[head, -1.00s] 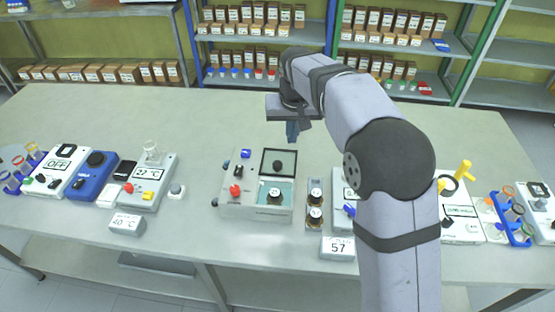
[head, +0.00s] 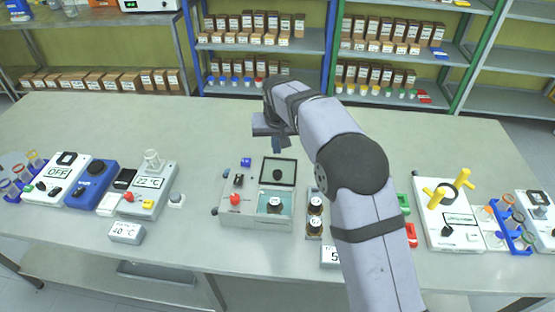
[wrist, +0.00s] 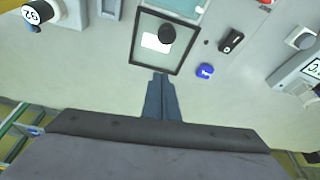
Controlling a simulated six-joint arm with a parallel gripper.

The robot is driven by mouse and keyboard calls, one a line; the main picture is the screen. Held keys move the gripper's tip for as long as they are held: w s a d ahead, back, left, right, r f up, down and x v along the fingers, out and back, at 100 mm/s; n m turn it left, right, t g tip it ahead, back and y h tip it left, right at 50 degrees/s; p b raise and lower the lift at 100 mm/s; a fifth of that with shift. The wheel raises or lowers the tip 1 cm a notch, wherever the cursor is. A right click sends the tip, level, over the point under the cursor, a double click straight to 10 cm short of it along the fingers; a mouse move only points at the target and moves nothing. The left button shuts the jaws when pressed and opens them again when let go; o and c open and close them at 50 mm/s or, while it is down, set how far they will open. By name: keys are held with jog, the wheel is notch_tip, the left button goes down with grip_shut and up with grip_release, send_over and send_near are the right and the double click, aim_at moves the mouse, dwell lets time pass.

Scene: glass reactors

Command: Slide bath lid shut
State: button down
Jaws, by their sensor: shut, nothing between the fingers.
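The bath (head: 234,210) is a light grey box at the middle of the bench. Its lid (head: 265,170), a dark-framed pane with a black knob (head: 277,175), sits toward the back. The front of the opening is uncovered, showing teal water and a black-capped bottle (head: 275,204). My gripper (head: 279,146) is just behind the lid. In the wrist view the lid (wrist: 137,40) and its knob (wrist: 167,33) lie just beyond my shut, empty blue fingers (wrist: 160,78). I cannot tell whether the fingertips touch the lid's frame.
Two black-capped bottles (head: 315,204) stand in a holder right of the bath. A 22 °C device (head: 155,190) stands to the left. The bench behind the bath is clear.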

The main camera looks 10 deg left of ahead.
jog(key=p, duration=0.1)
send_over(277, 160)
jog(key=s, duration=0.2)
notch_tip(277, 160, down, 4)
jog(key=shift+d+f, duration=0.1)
jog(key=shift+s+d+r+p, duration=0.1)
jog(key=shift+s+p, duration=0.15)
jog(key=shift+s, duration=0.3)
jog(key=shift+s+d+r+p, duration=0.1)
jog(key=shift+s+p, duration=0.15)
jog(key=shift+s, duration=0.3)
jog(key=shift+s+d+f+p, duration=0.15)
jog(key=shift+s+p, duration=0.3)
jog(key=shift+s, duration=0.55)
jog(key=s+b, duration=0.5)
jog(key=s, duration=0.6)
jog(key=shift+s+f, duration=0.15)
jog(key=shift+s, duration=0.15)
jog(key=shift+f, duration=0.1)
